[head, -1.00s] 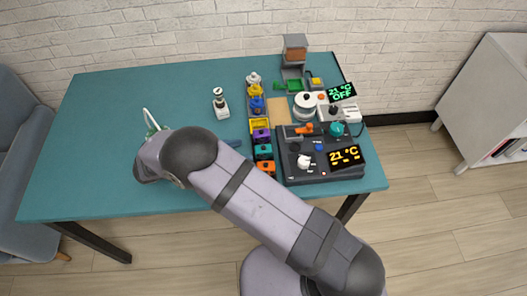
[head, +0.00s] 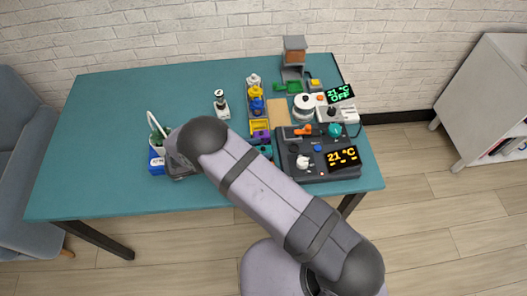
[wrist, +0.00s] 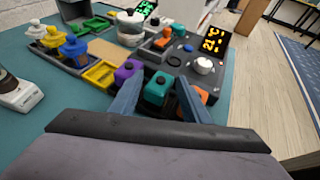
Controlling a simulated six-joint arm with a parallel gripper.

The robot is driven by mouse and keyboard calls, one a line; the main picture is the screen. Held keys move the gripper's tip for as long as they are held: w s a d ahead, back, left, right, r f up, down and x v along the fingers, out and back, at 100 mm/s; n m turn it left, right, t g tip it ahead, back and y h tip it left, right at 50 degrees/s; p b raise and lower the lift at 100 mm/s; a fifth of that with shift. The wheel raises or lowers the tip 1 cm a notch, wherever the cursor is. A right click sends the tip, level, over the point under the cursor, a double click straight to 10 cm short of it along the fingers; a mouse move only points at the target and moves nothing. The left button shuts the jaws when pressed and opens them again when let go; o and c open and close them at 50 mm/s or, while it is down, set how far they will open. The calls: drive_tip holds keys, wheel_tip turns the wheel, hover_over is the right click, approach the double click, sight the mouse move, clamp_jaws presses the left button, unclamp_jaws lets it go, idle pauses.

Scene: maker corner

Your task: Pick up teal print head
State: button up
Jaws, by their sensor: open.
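The teal print head (wrist: 156,89), a small blocky piece, sits in a row with a purple piece (wrist: 127,71) and an orange piece (wrist: 186,108). In the head view the teal head (head: 265,151) shows only partly, beside my arm. My gripper (wrist: 160,95) is open and empty. In the wrist view its two blue-grey fingers stand left and right of the teal head, with the orange piece close to the right finger. Whether the fingertips reach down around it I cannot tell. In the head view my arm hides the fingers.
A dark station (head: 318,170) with a lit display stands right of the row. It carries a white pot, orange and teal pieces. A rack (head: 250,100) holds white, yellow and blue pieces behind. The table's left side (head: 90,160) is clear.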

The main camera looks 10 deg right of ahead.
drive_tip(key=shift+c, duration=0.4)
drive_tip(key=c, duration=1)
drive_tip(key=shift+o, duration=0.2)
drive_tip(key=shift+r, duration=0.1)
wheel_tip(320, 180, up, 10)
drive_tip(key=b, duration=0.2)
